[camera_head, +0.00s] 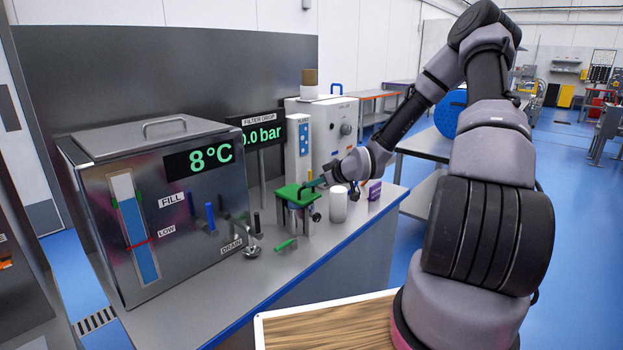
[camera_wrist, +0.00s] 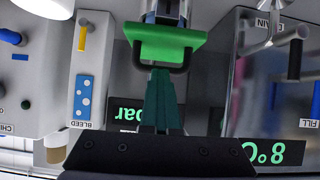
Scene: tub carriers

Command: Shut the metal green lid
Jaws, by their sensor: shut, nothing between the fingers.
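The green lid (camera_head: 288,192) sits on top of a small metal housing (camera_head: 296,222) on the counter and looks about level in the head view. In the wrist view the green lid (camera_wrist: 165,40) is at the top centre, with a dark handle along its near edge. My gripper (camera_head: 318,183) is shut and empty, with dark teal fingers. It reaches in from the right, its tips at the lid's handle side. In the wrist view my gripper (camera_wrist: 160,80) points at the handle; I cannot tell whether it touches. The lid's hinge is hidden.
A large steel tank (camera_head: 165,210) with an 8°C display stands left. Behind the lid are a filter drop display (camera_head: 262,135), a bleed panel (camera_head: 298,150) and a white unit (camera_head: 330,125). A white cylinder (camera_head: 338,205) and purple block (camera_head: 375,190) stand right.

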